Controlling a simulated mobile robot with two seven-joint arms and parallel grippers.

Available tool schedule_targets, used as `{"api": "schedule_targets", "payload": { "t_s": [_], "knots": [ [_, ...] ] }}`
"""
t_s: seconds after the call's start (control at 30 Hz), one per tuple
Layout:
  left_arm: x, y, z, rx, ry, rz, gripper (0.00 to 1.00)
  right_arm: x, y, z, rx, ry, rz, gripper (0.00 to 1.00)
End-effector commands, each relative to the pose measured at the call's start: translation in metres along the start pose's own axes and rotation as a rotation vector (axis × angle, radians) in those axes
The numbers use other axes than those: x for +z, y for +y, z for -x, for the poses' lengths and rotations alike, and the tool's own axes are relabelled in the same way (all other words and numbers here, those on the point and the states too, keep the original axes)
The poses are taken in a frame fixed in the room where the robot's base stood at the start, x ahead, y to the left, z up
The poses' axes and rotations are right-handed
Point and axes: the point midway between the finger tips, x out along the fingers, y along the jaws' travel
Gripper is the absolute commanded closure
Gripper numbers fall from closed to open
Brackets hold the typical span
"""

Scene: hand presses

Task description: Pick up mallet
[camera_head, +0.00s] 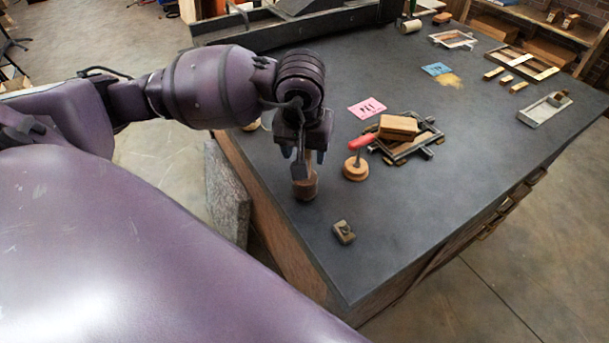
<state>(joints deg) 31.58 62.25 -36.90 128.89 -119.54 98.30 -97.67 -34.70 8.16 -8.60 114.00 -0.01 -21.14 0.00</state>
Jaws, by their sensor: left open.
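A brown wooden cylinder (305,188), which looks like the mallet standing on its head, is upright near the left edge of the dark tabletop (400,230). My left gripper (303,160) points down right over it, with its fingers open. The upper part of the mallet is largely hidden by the gripper, so I cannot tell whether the fingers touch it. My right gripper is not in view.
A red-handled tool on a round wooden base (355,171) stands just right of the gripper. Beyond it are a metal frame with a wooden block (398,127) and a pink card (367,108). A small metal piece (344,232) lies nearer. The front right tabletop is clear.

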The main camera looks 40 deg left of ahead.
Motion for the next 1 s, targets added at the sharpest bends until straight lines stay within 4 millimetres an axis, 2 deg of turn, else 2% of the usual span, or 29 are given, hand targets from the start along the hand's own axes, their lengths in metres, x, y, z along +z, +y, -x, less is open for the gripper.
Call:
{"api": "schedule_targets", "payload": {
  "t_s": [0.1, 0.2, 0.47, 0.83, 1.0],
  "knots": [
    [0.001, 0.0, -0.015, 0.0, -0.003, 0.002, 0.44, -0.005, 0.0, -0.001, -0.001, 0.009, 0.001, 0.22],
    [0.0, 0.001, -0.022, 0.001, -0.001, 0.0, 0.44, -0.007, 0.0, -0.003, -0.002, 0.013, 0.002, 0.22],
    [0.0, 0.0, -0.024, 0.001, 0.0, 0.0, 0.44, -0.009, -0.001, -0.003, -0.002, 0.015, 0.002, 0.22],
    [0.0, 0.0, -0.024, 0.001, 0.0, 0.001, 0.99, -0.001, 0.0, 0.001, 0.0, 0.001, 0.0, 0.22],
    [0.0, 0.0, -0.023, 0.001, 0.001, 0.001, 1.0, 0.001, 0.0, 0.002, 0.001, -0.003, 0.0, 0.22]
  ]
}}
